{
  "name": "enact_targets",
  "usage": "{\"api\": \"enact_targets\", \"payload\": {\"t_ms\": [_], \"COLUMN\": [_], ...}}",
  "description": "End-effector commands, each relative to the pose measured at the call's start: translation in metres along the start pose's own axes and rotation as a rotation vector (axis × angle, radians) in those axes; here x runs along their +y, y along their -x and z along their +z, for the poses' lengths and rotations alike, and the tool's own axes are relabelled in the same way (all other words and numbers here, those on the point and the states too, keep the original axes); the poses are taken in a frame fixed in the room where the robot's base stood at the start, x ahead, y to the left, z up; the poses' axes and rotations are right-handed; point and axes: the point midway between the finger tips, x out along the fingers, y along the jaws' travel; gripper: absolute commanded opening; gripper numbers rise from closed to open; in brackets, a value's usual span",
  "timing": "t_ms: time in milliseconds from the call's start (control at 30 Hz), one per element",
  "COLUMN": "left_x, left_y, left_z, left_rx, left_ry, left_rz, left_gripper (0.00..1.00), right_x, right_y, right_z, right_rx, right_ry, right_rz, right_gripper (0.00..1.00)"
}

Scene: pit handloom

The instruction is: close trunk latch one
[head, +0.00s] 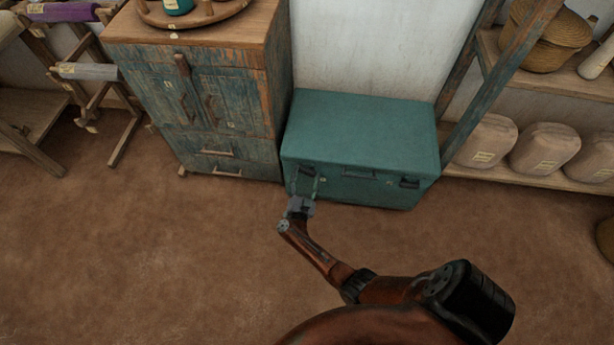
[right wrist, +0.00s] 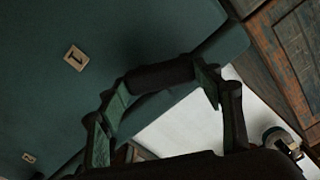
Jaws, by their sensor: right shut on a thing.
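The teal trunk (head: 362,125) stands on the floor against the wall with its lid down. Its left latch (head: 306,170) is dark and sits on the front face; the right latch (head: 409,183) sits farther right. My right gripper (head: 304,187) is at the left latch, its two fingers on either side of it. In the right wrist view my right gripper (right wrist: 160,88) is shut on the dark latch (right wrist: 160,73), and a small tag marked 1 (right wrist: 75,57) is on the trunk. I cannot tell how far the latch is turned. My left gripper is out of view.
A worn blue-green cabinet (head: 215,95) stands close to the trunk's left side. A slanted wooden post (head: 495,85) and a low shelf with wrapped bundles (head: 545,148) are at the right. The brown floor (head: 140,260) in front is clear.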

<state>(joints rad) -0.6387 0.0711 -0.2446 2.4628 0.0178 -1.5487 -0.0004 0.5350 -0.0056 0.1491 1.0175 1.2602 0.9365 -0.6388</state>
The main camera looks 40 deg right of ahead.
Motion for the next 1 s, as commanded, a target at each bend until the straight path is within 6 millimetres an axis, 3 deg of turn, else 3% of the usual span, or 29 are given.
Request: {"api": "enact_targets", "payload": {"t_ms": [1000], "left_x": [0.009], "left_y": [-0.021], "left_z": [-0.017], "left_rx": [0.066], "left_ry": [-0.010], "left_rz": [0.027], "left_gripper": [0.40], "right_x": [0.013], "right_y": [0.001], "right_z": [-0.014], "right_rx": [0.000], "right_ry": [-0.912], "right_rz": [0.002], "right_gripper": [0.36]}}
